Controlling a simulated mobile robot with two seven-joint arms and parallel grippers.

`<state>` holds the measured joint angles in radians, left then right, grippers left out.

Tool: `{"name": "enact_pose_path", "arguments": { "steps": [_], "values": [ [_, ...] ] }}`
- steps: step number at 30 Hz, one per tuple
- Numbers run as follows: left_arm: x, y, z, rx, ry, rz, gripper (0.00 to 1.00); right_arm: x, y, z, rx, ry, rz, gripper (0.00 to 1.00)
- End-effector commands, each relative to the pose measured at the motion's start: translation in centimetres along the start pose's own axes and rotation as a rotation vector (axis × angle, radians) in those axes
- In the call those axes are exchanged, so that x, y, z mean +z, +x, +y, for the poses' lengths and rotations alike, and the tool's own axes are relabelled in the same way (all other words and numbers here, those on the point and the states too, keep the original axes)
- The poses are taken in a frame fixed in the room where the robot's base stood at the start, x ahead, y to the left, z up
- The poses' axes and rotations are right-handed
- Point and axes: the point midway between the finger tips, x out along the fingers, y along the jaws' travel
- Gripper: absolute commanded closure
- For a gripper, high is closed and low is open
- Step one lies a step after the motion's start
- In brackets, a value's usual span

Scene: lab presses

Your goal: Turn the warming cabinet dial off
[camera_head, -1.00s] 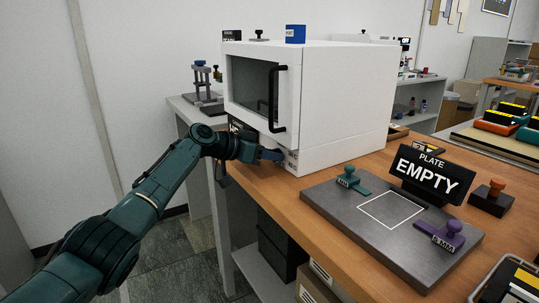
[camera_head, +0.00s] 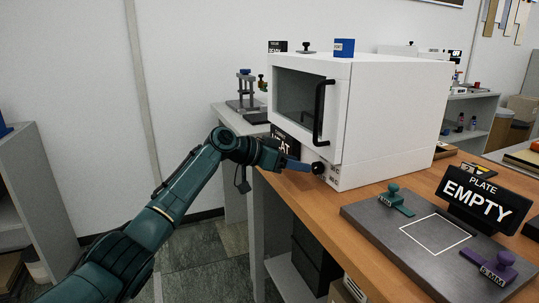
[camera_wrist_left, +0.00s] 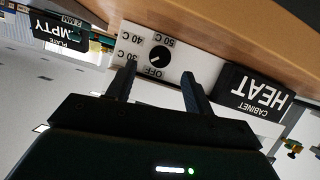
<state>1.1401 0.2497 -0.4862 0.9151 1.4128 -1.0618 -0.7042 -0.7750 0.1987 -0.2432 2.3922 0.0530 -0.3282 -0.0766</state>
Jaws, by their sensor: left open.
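The white warming cabinet (camera_head: 395,120) stands on the wooden bench with its door shut. Its black dial (camera_head: 318,168) is low on the front. In the left wrist view, upside down, the dial (camera_wrist_left: 160,54) sits on a white plate marked OFF, 30 C, 40 C and 50 C. My left gripper (camera_head: 303,166) is open just in front of the dial. Its fingers (camera_wrist_left: 158,82) stand apart either side of the dial, not visibly touching it. My right gripper is out of view.
A black HEAT sign (camera_head: 286,147) stands beside the dial, close to my left gripper; it also shows in the wrist view (camera_wrist_left: 256,94). A dark plate (camera_head: 385,228) with green and purple stamps and an EMPTY sign (camera_head: 482,200) lies to the right.

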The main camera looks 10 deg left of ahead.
Motion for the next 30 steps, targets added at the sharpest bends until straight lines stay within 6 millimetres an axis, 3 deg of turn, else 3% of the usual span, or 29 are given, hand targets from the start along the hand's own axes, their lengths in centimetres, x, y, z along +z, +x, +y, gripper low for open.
{"name": "enact_pose_path", "arguments": {
  "steps": [6, 12, 25, 28, 30],
  "values": [
    [0.0, -4.8, -0.1, -0.001, 0.001, -0.001, 0.48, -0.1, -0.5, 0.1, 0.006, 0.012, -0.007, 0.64],
    [0.0, -7.2, 0.0, 0.001, -0.001, 0.0, 0.48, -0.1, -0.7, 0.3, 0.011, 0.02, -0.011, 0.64],
    [0.1, -7.6, 0.0, 0.001, -0.002, -0.001, 0.48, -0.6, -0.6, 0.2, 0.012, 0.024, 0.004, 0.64],
    [1.7, -6.8, 0.2, -0.007, -0.01, -0.012, 0.48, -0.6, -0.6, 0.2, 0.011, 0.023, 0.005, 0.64],
    [4.1, -5.6, 0.6, -0.025, -0.023, -0.026, 0.48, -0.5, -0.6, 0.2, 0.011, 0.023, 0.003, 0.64]
  ]
}}
